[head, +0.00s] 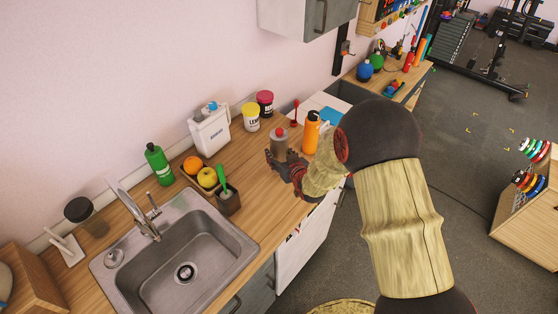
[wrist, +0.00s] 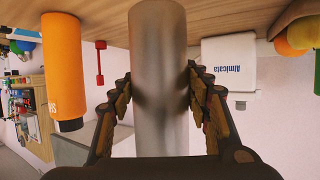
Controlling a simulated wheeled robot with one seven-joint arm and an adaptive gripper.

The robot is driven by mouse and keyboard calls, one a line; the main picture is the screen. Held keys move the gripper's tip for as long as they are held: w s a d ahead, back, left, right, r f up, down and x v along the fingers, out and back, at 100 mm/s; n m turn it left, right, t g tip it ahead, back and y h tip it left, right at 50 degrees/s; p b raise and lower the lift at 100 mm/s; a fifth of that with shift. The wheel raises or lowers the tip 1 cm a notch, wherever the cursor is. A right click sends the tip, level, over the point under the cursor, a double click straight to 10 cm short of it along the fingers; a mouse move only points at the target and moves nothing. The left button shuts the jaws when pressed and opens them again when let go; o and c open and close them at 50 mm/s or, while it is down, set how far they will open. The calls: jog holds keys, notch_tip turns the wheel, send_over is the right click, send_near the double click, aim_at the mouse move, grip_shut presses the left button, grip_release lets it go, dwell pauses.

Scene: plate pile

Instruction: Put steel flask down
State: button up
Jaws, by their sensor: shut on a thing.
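The steel flask (head: 279,147) is a grey cylinder with a reddish top in the head view. It stands upright at the wooden counter, left of an orange bottle (head: 311,133). My gripper (head: 284,160) is shut on it, with fingers on both sides. In the wrist view, which is upside down, the flask (wrist: 160,85) fills the middle between the fingers of my gripper (wrist: 160,90). Its base end is at the top edge, by the counter surface. I cannot tell whether the base touches the counter.
The orange bottle (wrist: 64,70) is close beside the flask. Yellow (head: 251,117) and dark red (head: 265,103) jars stand behind. A white container (head: 210,130), fruit tray (head: 206,178), utensil cup (head: 228,201) and sink (head: 180,255) lie left. Some counter between is bare.

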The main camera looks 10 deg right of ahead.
aim_at(279, 159)
jog(key=shift+w+f, duration=0.15)
jog(key=shift+f, duration=0.75)
jog(key=shift+w+f, duration=0.15)
jog(key=shift+f, duration=0.7)
jog(key=shift+f+b, duration=0.15)
jog(key=shift+b, duration=0.25)
jog(key=o, duration=1.7)
